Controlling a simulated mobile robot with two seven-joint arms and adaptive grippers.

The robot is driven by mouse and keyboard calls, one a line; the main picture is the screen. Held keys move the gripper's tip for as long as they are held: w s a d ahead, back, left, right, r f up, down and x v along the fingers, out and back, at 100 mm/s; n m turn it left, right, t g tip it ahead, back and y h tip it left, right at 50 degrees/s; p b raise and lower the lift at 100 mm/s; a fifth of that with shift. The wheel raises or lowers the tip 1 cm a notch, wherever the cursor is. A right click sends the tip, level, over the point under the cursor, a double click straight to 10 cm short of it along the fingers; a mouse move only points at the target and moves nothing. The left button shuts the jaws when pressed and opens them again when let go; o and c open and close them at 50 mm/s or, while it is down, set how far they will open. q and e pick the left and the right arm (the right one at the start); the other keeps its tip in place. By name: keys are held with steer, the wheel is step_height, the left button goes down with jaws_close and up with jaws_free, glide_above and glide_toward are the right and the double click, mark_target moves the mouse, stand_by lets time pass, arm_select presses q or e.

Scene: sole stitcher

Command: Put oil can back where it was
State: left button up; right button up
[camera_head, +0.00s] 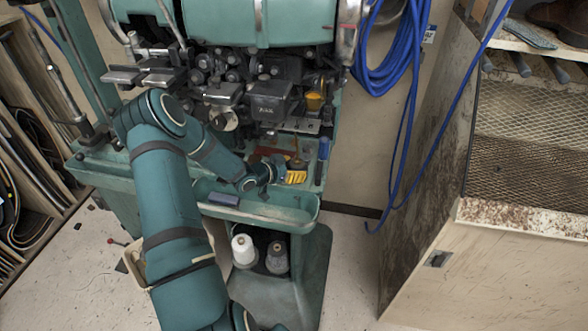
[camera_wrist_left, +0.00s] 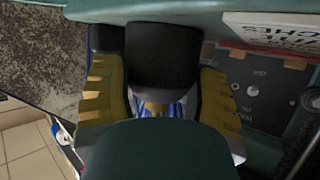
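My left arm comes in over the green machine, and its left gripper (camera_head: 292,175) is low at the machine's front, just above the shallow green tray. One yellow finger shows there. In the left wrist view, the two ridged yellow fingers (camera_wrist_left: 160,95) stand apart on either side of a dark block. A shiny blue part with a brass-coloured middle (camera_wrist_left: 157,108) shows between them, mostly hidden; it may be the oil can. A thin brownish upright piece (camera_head: 297,146) rises just behind the gripper, possibly its spout. Whether the fingers press on anything is unclear. My right gripper is out of view.
The shallow green tray (camera_head: 300,201) holds a small dark blue block (camera_head: 223,199). White (camera_head: 243,250) and grey (camera_head: 277,257) thread cones stand below. Blue hose (camera_head: 385,75) hangs at the right of the machine. A wooden cabinet (camera_head: 500,265) stands farther right.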

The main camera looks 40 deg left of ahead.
arm_select(q)
steer(key=o, duration=0.4)
steer(key=shift+c, duration=0.2)
steer(key=shift+s+r, duration=0.15)
steer(key=shift+r, duration=0.05)
steer(key=p+v, duration=0.2)
steer(key=v, duration=0.9)
steer(key=shift+s, duration=0.3)
